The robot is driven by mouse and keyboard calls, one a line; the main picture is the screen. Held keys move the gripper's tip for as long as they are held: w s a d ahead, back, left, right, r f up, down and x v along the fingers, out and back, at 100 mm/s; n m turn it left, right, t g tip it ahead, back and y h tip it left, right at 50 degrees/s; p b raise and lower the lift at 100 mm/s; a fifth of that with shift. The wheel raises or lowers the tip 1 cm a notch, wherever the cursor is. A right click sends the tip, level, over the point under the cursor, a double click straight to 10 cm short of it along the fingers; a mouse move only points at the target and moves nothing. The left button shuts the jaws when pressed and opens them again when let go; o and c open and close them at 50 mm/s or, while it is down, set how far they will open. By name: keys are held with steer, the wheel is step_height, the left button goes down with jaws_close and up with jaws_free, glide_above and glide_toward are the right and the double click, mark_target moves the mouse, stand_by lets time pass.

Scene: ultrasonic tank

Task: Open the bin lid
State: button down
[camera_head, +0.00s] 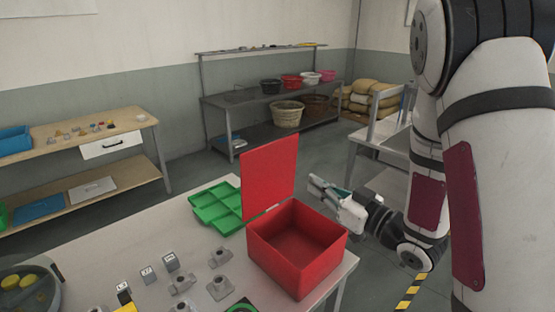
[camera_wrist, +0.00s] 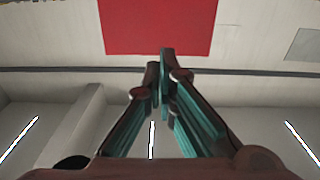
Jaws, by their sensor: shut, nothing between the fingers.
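The red bin (camera_head: 300,265) stands at the right end of the near table, and its inside looks empty. Its red lid (camera_head: 268,178) stands upright at the back left edge of the bin, raised off the opening. The lid also shows in the wrist view (camera_wrist: 125,28), ahead of the fingertips. My gripper (camera_head: 316,182) is to the right of the lid and behind the bin, with a visible gap to the lid. In the wrist view my gripper (camera_wrist: 163,72) has its fingers together, with nothing between them.
A green divided tray (camera_head: 215,207) lies left of the lid. A shelf (camera_head: 260,95) with baskets stands along the back wall. Floor is clear behind the near table.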

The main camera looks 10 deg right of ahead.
steer(key=p, duration=0.2)
glide_toward(269, 155)
steer(key=x, duration=0.5)
steer(key=shift+w+a+f, duration=0.2)
steer(key=shift+w, duration=0.2)
steer(key=shift+w+a, duration=0.3)
steer(key=shift+w, duration=0.2)
steer(key=b+x, duration=0.2)
steer(key=x, duration=0.3)
steer(key=shift+r, duration=0.2)
steer(key=shift+s, duration=0.1)
